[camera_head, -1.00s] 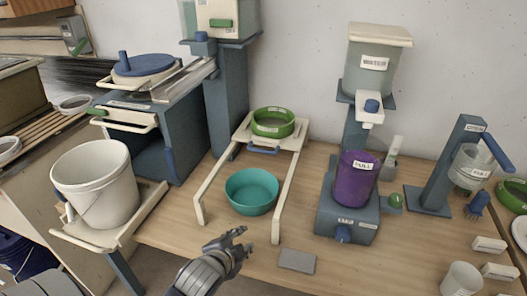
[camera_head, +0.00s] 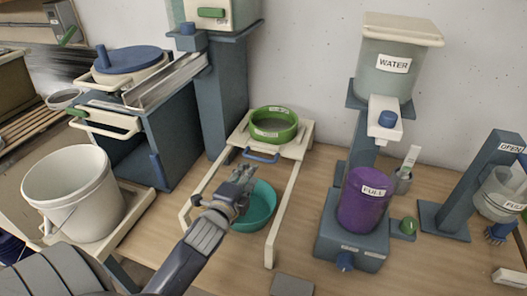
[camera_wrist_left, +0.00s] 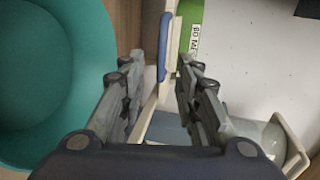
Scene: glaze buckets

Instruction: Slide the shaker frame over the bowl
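The cream shaker frame (camera_head: 289,147) carries a green-rimmed sieve (camera_head: 273,133) and has a blue handle (camera_head: 262,157) on its front. It sits at the back of two cream rails. The teal bowl (camera_head: 262,208) stands between the rails, in front of the frame, partly hidden by my left gripper (camera_head: 243,175). My left gripper is over the bowl's left side, a little short of the handle. In the left wrist view its fingers (camera_wrist_left: 160,85) are apart and empty, with the blue handle (camera_wrist_left: 165,45) beyond them and the bowl (camera_wrist_left: 50,75) at left. The right gripper is out of view.
A white bucket (camera_head: 72,192) stands at left. A purple cup (camera_head: 363,200) stands under the water tank (camera_head: 393,66) to the right of the rails. A grey plate (camera_head: 292,285) lies at the front. Table between the right rail and purple cup's stand is clear.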

